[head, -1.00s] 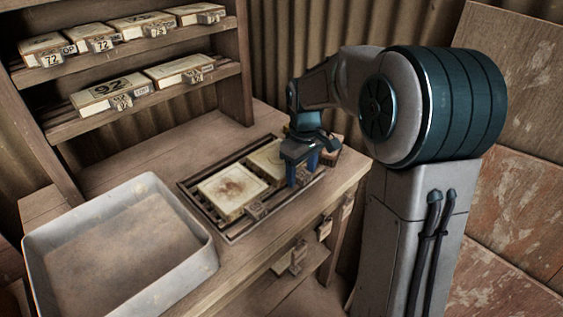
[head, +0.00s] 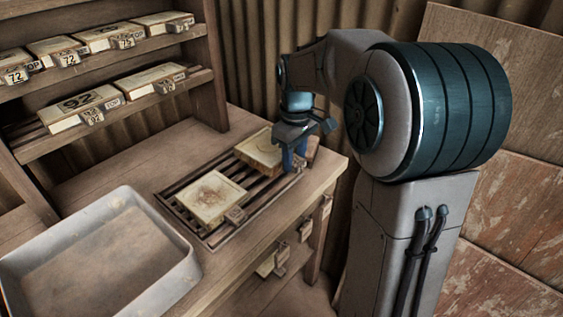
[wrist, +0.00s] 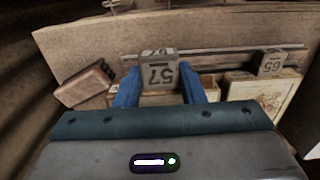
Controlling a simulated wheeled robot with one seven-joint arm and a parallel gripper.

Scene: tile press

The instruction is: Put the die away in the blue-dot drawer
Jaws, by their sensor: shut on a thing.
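The die in my gripper is a pale, worn square plate (head: 258,157) with a small grip block marked 57 (wrist: 158,74), upside down in the wrist view. My gripper (head: 293,158) is shut on this block, with its blue fingers (wrist: 157,88) on either side. The plate is at the far end of the slatted rack (head: 215,222) and appears raised a little above it. My gripper body hides most of the plate in the wrist view. Small drawer fronts or tags (head: 305,229) show under the bench edge. I cannot make out a blue dot.
Another die plate (head: 211,196), whose block reads 65 in the wrist view (wrist: 270,63), lies on the rack. A brown block (wrist: 85,86) sits beside the held die. A grey tray (head: 100,262) stands at left. Shelves hold several numbered dies (head: 78,106).

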